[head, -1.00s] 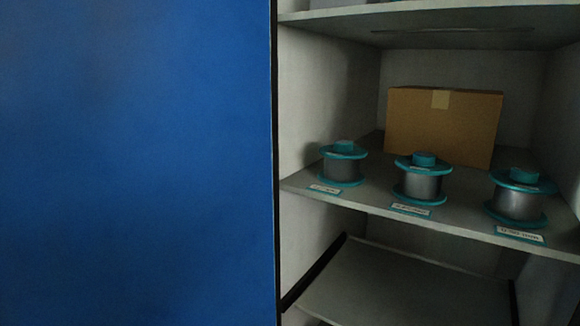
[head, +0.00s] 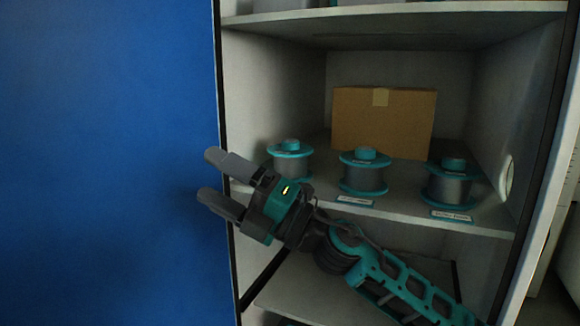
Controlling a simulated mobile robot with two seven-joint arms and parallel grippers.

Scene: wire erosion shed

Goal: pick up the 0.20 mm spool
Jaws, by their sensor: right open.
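Three teal-flanged spools of grey wire stand upright in a row on the middle shelf: a left spool (head: 291,160), a middle spool (head: 363,172) and a right spool (head: 450,184). The label cards on the shelf edge are too small to read, so I cannot tell which spool is the 0.20 mm one. My right gripper (head: 208,175) is open and empty, its fingers pointing left in front of the blue door. It is left of the left spool and touches none of them. Its wrist hides the left spool's label. My left gripper is out of view.
A cardboard box (head: 383,122) stands behind the spools. The blue door panel (head: 100,160) fills the left side. The upper shelf (head: 400,22) bounds the space above, and a lower shelf (head: 310,290) lies below. The cabinet's right wall (head: 520,130) stands beside the right spool.

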